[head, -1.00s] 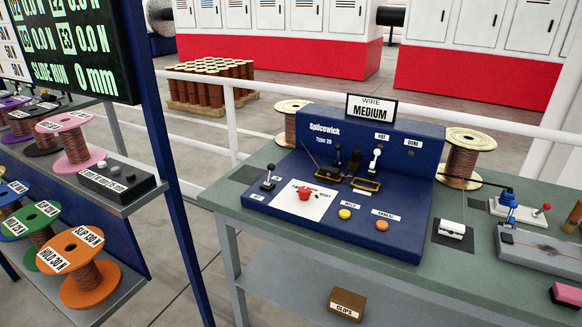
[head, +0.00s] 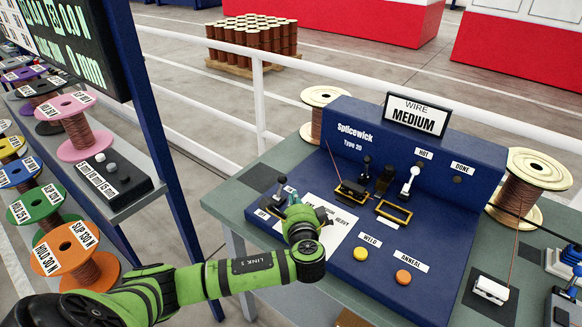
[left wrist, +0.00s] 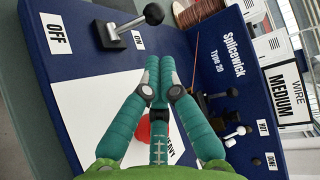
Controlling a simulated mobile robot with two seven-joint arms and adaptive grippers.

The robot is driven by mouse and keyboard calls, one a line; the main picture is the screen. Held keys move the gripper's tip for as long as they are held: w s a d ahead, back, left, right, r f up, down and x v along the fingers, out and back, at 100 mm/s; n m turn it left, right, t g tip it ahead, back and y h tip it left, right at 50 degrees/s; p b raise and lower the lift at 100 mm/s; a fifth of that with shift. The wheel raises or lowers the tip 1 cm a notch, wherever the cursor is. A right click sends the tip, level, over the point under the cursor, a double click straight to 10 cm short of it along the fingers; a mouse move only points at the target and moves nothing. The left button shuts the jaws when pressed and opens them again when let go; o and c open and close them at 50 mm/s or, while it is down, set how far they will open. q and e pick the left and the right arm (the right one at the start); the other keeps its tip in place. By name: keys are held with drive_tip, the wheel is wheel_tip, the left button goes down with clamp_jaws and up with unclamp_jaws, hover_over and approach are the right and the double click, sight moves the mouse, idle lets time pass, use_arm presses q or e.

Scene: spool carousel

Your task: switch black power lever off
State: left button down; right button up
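The black power lever (head: 281,182) stands at the left end of the blue Splicewick machine (head: 350,122), partly covered by my left gripper in the head view. In the left wrist view the lever's black knob (left wrist: 153,13) leans away from the OFF label (left wrist: 57,33) and toward the ON label (left wrist: 138,40). My left gripper (head: 291,194) is close in front of the lever. In the left wrist view its teal fingers (left wrist: 159,68) meet at the tips with nothing seen between them, apart from the lever in the picture. My right gripper is out of view.
A red knob (left wrist: 143,130) on a white sheet lies behind my fingers. Yellow (head: 361,254) and orange (head: 403,277) buttons are to the right. Small levers (head: 410,178) stand farther back. A shelf of spools (head: 73,249) is at left.

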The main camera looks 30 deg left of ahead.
sight(280, 188)
use_arm(q)
drive_tip(key=shift+w+r, duration=0.15)
drive_tip(key=shift+w, duration=0.05)
drive_tip(key=shift+s+d+r, duration=0.15)
drive_tip(key=shift+d+r, duration=0.05)
drive_tip(key=shift+d, duration=0.1)
drive_tip(key=shift+s+d+r, duration=0.2)
drive_tip(key=shift+s+d, duration=0.05)
drive_tip(key=shift+s, duration=0.05)
drive_tip(key=shift+w+a, duration=0.25)
drive_tip(key=p+x, duration=0.1)
drive_tip(key=x, duration=0.4)
drive_tip(key=shift+w+a, duration=0.1)
drive_tip(key=p+x, duration=0.1)
drive_tip(key=x, duration=0.2)
drive_tip(key=shift+w+f, duration=0.1)
drive_tip(key=shift+w+a+f, duration=0.15)
drive_tip(key=shift+w+a, duration=0.2)
drive_tip(key=shift+w, duration=0.05)
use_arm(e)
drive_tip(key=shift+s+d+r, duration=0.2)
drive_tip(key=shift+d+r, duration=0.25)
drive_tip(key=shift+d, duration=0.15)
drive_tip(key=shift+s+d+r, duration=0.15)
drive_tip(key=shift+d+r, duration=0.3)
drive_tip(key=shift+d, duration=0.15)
